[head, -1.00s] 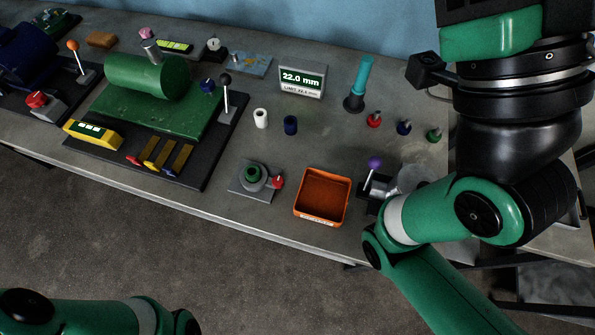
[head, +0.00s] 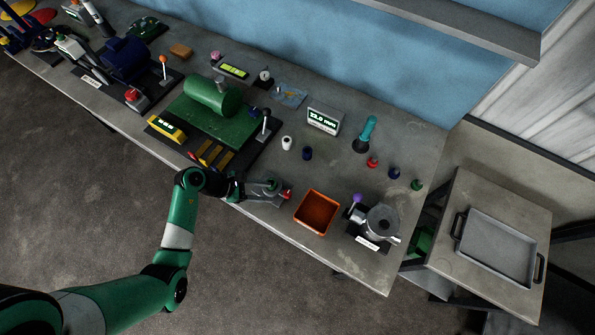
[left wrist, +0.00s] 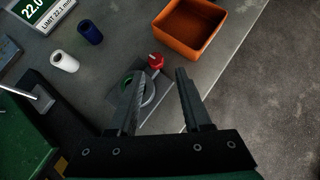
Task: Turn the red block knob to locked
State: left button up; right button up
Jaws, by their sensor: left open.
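The red knob (left wrist: 155,61) sits at the edge of a small grey block fixture (left wrist: 155,113) with a round grey and green part. In the left wrist view my left gripper (left wrist: 160,76) is open and empty, its fingers reaching over the fixture. The knob appears just beyond and between the fingertips; I cannot tell whether they touch it. In the head view the red knob (head: 287,195) shows at the right end of my left gripper (head: 272,190), which partly covers the fixture. My right gripper is not in view.
An orange tray (head: 300,219) stands right of the knob. A green machine (head: 213,97) with levers is up and left. White (head: 286,143) and blue (head: 307,154) cylinders stand behind. A grey device with a purple-knobbed lever (head: 356,199) is right of the tray.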

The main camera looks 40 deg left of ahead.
aim_at(287, 193)
pick_arm(q)
jog(key=shift+n, duration=0.5)
jog(key=x, duration=0.3)
jog(key=b+x, duration=0.1)
jog(key=x, duration=0.2)
jog(key=a+b+x, duration=0.1)
jog(key=x, duration=0.2)
jog(key=shift+w+d+f, duration=0.1)
jog(key=shift+w+f, duration=0.05)
jog(key=shift+f, duration=0.15)
grip_shut()
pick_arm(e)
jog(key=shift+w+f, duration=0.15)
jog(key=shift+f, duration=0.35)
